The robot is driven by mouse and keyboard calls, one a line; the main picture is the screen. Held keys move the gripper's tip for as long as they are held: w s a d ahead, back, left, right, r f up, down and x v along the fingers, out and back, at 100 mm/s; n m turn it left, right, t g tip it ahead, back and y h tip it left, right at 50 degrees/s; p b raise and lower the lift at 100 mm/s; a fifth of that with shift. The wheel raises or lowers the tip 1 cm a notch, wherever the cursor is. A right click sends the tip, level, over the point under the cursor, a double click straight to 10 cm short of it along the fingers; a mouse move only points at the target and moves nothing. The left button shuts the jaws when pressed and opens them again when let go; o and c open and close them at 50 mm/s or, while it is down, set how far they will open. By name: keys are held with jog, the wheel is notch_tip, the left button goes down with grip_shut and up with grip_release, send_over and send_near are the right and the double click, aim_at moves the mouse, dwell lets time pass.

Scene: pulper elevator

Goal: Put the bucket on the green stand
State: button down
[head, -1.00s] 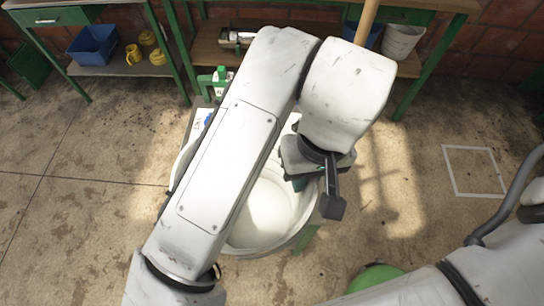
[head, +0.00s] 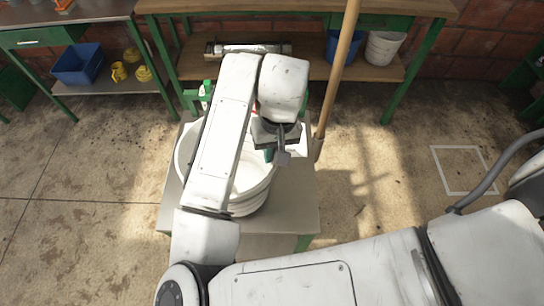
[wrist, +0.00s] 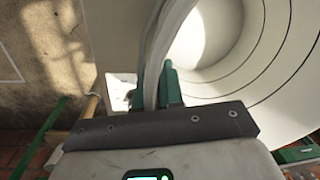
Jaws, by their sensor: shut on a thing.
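The large white bucket (head: 250,178) is upright over the grey top of the green stand (head: 298,205), which has green legs. I cannot tell whether its base touches the top or hangs just above it. My gripper (head: 275,156) is at the bucket's far right rim. In the wrist view the green fingers of my gripper (wrist: 156,84) are shut on the rim of the bucket (wrist: 230,62), one on each side. My arm hides part of the bucket and the stand's left part.
A wooden pole (head: 338,75) stands behind the stand, close to its right. A workbench (head: 300,7) runs along the back, with a small white bucket (head: 383,48) on its shelf. The floor to the right is clear.

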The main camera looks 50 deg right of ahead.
jog(key=shift+f, duration=1.35)
jog(key=shift+f, duration=0.15)
jog(key=c, duration=1.3)
grip_release()
jog(key=shift+o, duration=0.2)
